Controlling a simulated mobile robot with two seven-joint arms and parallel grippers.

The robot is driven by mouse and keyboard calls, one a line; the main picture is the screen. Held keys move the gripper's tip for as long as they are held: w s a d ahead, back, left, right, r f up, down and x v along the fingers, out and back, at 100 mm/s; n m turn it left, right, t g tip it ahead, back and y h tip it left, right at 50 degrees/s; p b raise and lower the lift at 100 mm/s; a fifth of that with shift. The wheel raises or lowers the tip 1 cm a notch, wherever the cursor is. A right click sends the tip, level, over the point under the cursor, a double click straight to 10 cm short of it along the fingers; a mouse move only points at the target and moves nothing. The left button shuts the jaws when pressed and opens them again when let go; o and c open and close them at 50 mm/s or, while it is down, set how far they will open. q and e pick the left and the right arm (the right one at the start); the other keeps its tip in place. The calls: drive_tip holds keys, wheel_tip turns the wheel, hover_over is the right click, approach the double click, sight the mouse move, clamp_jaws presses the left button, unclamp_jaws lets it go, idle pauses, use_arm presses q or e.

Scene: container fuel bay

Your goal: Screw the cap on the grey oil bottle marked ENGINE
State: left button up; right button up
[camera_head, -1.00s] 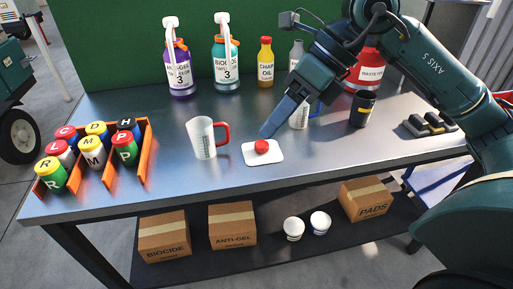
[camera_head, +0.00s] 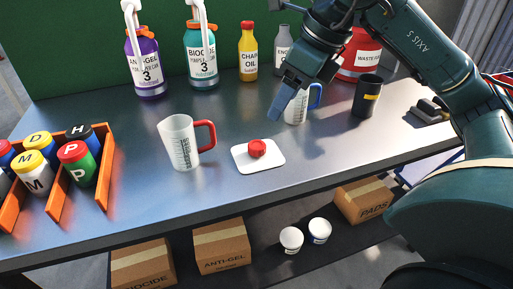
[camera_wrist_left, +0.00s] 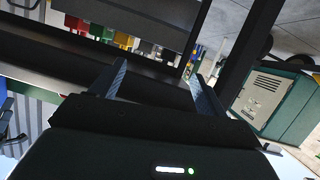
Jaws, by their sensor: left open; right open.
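The grey oil bottle (camera_head: 283,47) stands at the back of the bench in the head view, partly hidden behind my right arm; only part of its label shows. A red cap (camera_head: 257,148) lies on a white pad (camera_head: 243,161) at the middle of the bench. My right gripper (camera_head: 283,103) is open and empty, above the bench, up and to the right of the cap. My left gripper (camera_wrist_left: 157,84) shows only in the left wrist view, open with nothing between its fingers.
A red-handled jug (camera_head: 178,143) stands left of the pad. A blue-handled jug (camera_head: 296,108) and black cup (camera_head: 367,97) stand right. Purple (camera_head: 147,65) and teal (camera_head: 201,60) pump bottles and a yellow chain oil bottle (camera_head: 248,55) line the back. An orange rack (camera_head: 107,165) is at left.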

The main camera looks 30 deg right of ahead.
drive_tip(key=b, duration=0.1)
hover_over(257, 144)
drive_tip(key=s+d, duration=0.1)
drive_tip(key=s, duration=0.2)
drive_tip(key=f, duration=0.6)
drive_tip(key=shift+w+d+f, duration=0.15)
drive_tip(key=shift+w+f, duration=0.05)
drive_tip(key=shift+f, duration=0.2)
drive_tip(key=shift+x, duration=2.65)
drive_tip(key=shift+w+r, duration=0.1)
drive_tip(key=c, duration=1.1)
